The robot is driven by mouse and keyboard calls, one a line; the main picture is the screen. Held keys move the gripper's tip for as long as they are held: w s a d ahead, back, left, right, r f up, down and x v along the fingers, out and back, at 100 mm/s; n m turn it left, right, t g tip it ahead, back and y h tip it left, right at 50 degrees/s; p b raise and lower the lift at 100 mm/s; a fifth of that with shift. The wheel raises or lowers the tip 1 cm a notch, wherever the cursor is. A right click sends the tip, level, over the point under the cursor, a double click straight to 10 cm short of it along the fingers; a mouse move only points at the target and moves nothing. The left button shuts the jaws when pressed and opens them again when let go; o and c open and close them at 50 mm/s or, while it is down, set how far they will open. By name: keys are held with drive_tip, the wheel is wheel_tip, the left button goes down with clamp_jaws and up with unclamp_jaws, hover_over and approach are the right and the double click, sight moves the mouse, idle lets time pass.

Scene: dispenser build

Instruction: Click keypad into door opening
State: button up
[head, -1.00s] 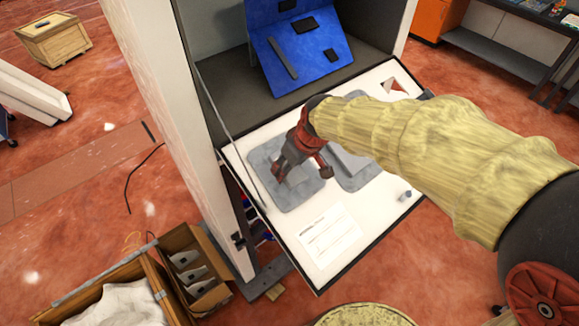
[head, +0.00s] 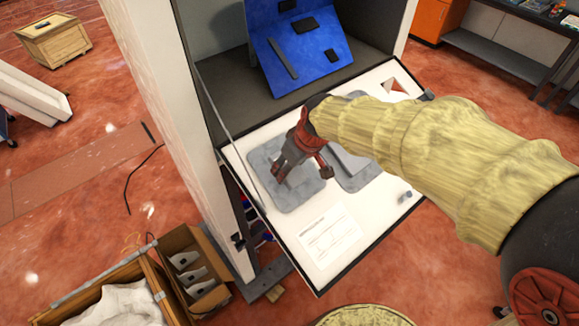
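The white door panel (head: 330,237) is folded down flat in front of the cabinet. A cut-out opening (head: 395,85) shows near its far right corner, with red floor visible through it. My gripper (head: 302,170) points down over the left grey mat (head: 295,203) on the panel. Its two fingers are spread, with mat showing between them. I cannot make out a keypad for sure. A flat grey piece (head: 349,162) lies on the right grey mat (head: 367,178), partly hidden by my arm.
A blue sloped board (head: 312,66) with dark parts stands inside the cabinet. A printed label (head: 330,235) lies on the panel's near part. A cardboard box (head: 186,241) and a wooden crate (head: 75,302) stand on the floor at lower left. A thin stay runs along the panel's left side.

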drive_tip(key=shift+w+f, duration=0.15)
drive_tip(key=shift+f, duration=0.1)
idle(0.8)
drive_tip(key=o, duration=1.6)
drive_tip(key=o, duration=0.4)
drive_tip(key=shift+o, duration=0.4)
drive_tip(key=shift+r, duration=0.2)
drive_tip(key=shift+p+v, duration=1.15)
drive_tip(key=shift+v, duration=1.7)
drive_tip(key=shift+f, duration=0.1)
